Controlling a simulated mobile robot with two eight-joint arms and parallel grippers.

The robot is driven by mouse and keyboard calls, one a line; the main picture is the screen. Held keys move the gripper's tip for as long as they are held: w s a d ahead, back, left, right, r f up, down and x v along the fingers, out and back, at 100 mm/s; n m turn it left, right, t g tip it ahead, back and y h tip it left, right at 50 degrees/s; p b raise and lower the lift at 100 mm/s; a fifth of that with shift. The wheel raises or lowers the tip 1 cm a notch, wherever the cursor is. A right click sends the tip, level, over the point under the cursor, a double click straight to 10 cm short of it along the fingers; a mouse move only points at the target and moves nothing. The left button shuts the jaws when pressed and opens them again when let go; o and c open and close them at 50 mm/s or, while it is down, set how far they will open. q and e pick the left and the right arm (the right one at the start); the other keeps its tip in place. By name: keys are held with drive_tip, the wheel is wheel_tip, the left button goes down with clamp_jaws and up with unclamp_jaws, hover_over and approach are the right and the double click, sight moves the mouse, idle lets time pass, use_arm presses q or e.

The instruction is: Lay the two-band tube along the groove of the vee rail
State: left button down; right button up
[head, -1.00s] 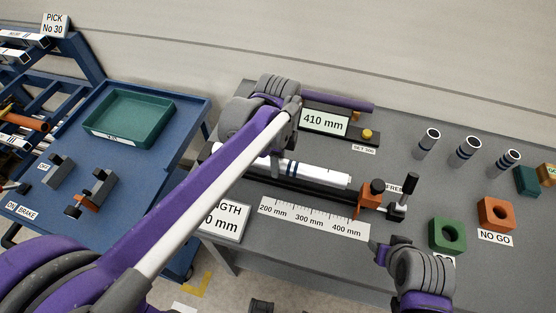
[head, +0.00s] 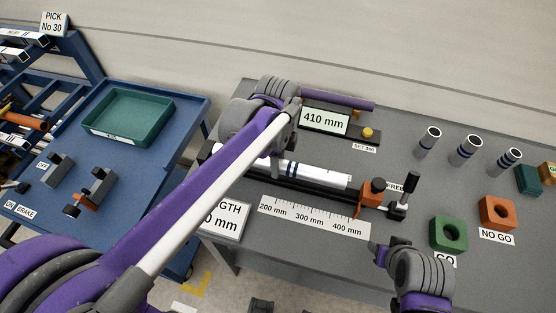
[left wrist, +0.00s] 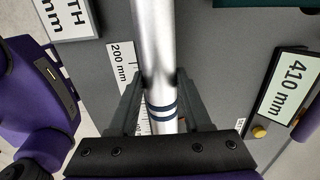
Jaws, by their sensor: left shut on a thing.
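The two-band tube (head: 325,178) is silver with two dark blue bands. In the head view it lies lengthwise over the dark vee rail (head: 302,188) on the grey bench, roughly in line with it. I cannot tell whether it touches the groove. My left gripper (head: 275,166) is shut on the tube beside the bands; its arm hides part of the tube's left stretch. In the left wrist view the tube (left wrist: 156,40) runs between the fingers (left wrist: 160,88), with the bands just below the fingertips. My right gripper (head: 378,251) hangs near the bench front; its jaw opening is unclear.
An orange clamp block (head: 372,191) and a black-knobbed lever (head: 409,187) stand at the rail's right end. A length scale (head: 313,219) lies in front. Several banded tubes (head: 465,150) stand at right, with green (head: 448,233) and orange (head: 497,212) ring gauges.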

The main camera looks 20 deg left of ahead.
use_arm(q)
drive_tip(key=shift+f+b, duration=1.05)
drive_tip(key=shift+f, duration=0.8)
use_arm(e)
drive_tip(key=shift+s+f, duration=0.2)
drive_tip(key=shift+f, duration=0.5)
drive_tip(key=shift+s+f, duration=0.2)
drive_tip(key=shift+f, duration=0.5)
use_arm(q)
drive_tip(key=shift+c, duration=1.4)
unclamp_jaws()
wheel_tip(320, 180, up, 11)
drive_tip(key=shift+f+p, duration=0.1)
drive_tip(key=shift+p, duration=0.3)
use_arm(e)
drive_tip(key=shift+w+r, duration=0.15)
drive_tip(key=shift+r, duration=0.35)
